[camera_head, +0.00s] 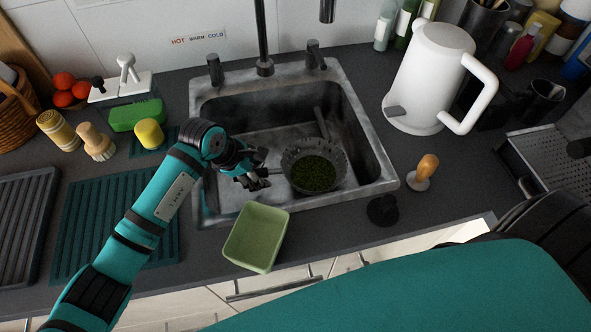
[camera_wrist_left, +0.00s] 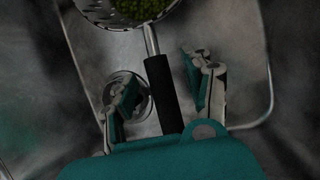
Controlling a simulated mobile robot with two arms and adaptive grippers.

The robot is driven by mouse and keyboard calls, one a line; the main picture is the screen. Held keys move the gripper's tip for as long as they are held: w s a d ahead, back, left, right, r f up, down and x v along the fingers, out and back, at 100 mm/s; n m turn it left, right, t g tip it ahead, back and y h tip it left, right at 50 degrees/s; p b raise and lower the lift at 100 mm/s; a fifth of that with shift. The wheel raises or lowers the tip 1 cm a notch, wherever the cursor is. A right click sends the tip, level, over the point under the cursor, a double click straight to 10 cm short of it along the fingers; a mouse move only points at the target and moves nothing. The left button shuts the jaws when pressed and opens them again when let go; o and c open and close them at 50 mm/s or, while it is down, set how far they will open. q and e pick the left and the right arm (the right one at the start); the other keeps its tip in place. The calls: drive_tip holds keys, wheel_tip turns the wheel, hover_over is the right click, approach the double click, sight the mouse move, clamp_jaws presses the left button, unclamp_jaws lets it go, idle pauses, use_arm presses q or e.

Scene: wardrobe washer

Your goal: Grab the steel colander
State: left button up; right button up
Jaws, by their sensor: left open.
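The steel colander (camera_head: 314,166) sits in the sink basin and holds small green things, perhaps peas. In the left wrist view its rim (camera_wrist_left: 174,8) is at the top, and its black handle (camera_wrist_left: 162,92) runs down toward my gripper. My left gripper (camera_head: 258,173) is over the left part of the sink, left of the colander bowl. In the left wrist view my left gripper (camera_wrist_left: 165,85) is open, with one finger on each side of the handle. My right gripper is not in view.
The sink (camera_head: 367,112) has raised walls and a tall faucet (camera_head: 262,40) at the back. A green tub (camera_head: 256,236) stands at its front edge. A white kettle (camera_head: 425,75) and a wooden-handled brush (camera_head: 423,172) are to the right.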

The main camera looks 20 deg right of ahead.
use_arm(q)
drive_tip(key=shift+f, duration=0.15)
clamp_jaws()
drive_tip(key=shift+w, duration=0.1)
idle(0.4)
